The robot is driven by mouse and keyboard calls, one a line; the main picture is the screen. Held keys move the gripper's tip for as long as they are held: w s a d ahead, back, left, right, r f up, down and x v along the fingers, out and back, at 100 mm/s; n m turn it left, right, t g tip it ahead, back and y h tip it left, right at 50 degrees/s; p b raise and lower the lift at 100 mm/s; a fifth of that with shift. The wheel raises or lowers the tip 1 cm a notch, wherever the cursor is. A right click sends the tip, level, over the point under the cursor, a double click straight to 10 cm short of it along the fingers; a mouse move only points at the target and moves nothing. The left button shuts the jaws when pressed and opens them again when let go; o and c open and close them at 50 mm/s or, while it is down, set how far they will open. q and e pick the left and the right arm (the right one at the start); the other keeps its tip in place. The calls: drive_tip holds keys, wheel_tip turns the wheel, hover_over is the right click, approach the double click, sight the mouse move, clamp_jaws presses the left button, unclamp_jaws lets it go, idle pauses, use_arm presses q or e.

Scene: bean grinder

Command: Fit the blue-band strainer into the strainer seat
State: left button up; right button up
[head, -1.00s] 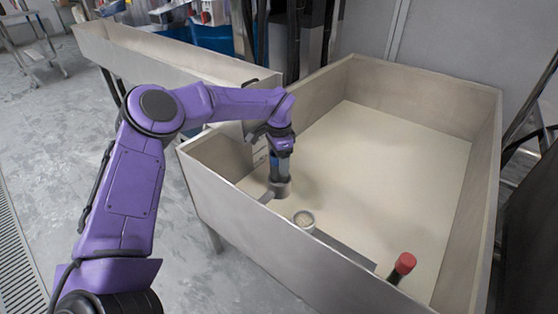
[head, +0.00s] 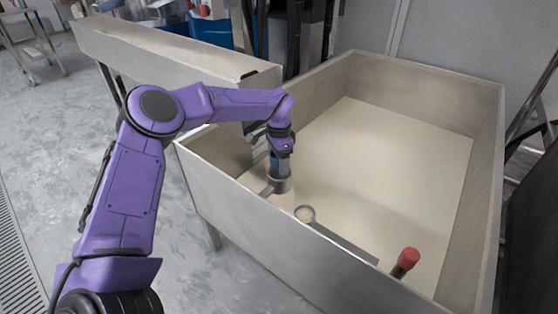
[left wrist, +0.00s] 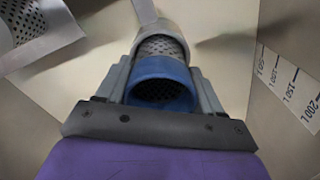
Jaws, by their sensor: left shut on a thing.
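My left gripper (head: 280,152) reaches into the tub and is shut on the blue-band strainer (left wrist: 162,82), a perforated metal tube with a blue ring. The blue band also shows below the fingers in the head view (head: 275,166). A grey ring (left wrist: 165,27), seemingly the strainer seat, is lined up with the strainer's far end and also shows in the head view (head: 279,185). Perforated wall shows between the blue band and the ring. The far end is hidden at the ring, and I cannot tell how deep it sits. My right gripper is not in view.
The pale tub (head: 420,140) has high walls around the arm. A round light-topped piece (head: 305,214) and a red-capped piece (head: 408,257) stand near its front wall. Another perforated piece (left wrist: 25,18) shows in the left wrist view. The tub's middle is clear.

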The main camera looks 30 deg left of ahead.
use_arm(q)
drive_tip(key=shift+f+b, duration=0.75)
drive_tip(key=shift+f, duration=0.25)
drive_tip(key=o, duration=1.2)
drive_tip(key=shift+r, duration=0.25)
wheel_tip(320, 180, up, 10)
drive_tip(key=p, duration=0.3)
